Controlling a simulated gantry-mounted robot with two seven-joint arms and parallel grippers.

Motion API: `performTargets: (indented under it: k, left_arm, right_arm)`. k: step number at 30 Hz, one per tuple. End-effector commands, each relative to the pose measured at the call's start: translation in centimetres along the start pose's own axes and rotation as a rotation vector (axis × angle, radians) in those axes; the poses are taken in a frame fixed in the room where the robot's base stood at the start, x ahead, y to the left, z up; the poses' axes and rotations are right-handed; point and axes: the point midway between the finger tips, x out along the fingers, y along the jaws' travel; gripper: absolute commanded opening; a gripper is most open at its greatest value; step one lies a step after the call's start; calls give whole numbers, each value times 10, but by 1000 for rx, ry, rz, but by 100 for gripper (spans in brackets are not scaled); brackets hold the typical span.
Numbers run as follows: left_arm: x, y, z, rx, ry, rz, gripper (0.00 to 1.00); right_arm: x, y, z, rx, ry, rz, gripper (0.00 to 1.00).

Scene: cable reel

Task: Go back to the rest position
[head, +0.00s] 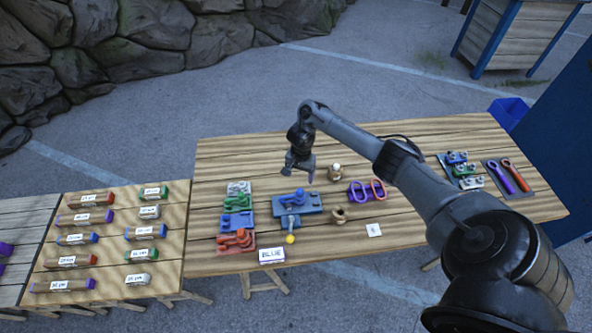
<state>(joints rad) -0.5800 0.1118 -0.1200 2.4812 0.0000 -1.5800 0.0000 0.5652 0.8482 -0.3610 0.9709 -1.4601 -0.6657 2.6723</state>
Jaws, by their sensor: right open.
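My right gripper (301,161) hangs over the middle of the wooden table (410,235), pointing down, open and with nothing seen between its fingers. It is above and just behind a blue fixture (310,204) that has a blue knob on top. My right arm reaches in from the lower right corner across the table. My left gripper does not show. No cable reel can be made out clearly at this size.
Red, green and grey fixtures (236,241) stand left of the blue one. Labelled tubes (85,218) lie on the left table.

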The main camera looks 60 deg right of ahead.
Motion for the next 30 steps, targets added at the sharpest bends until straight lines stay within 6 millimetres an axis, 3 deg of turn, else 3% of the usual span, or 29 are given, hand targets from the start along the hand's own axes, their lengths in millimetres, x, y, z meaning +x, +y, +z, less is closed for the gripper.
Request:
performTargets:
  k: [3,7,11,14,17,21,24,27,30]
  left_arm:
    - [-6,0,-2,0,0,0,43]
    - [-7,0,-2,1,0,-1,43]
    - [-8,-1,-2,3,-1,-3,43]
    - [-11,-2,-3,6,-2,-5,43]
    - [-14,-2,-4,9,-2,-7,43]
    - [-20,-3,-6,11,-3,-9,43]
    - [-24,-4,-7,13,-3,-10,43]
    - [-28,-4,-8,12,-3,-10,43]
    - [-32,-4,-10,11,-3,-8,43]
  right_arm:
    - [-6,0,0,0,-1,1,77]
    - [1,10,2,0,-5,22,77]
    - [29,36,19,-10,-32,80,77]
    - [63,67,48,-25,-77,146,77]
    - [98,100,99,-69,-145,198,77]
    - [139,134,193,-120,-233,188,77]
    - [154,148,268,-186,-278,119,77]
    - [148,154,342,-296,-296,-7,77]
    - [118,148,394,-414,-262,-150,77]
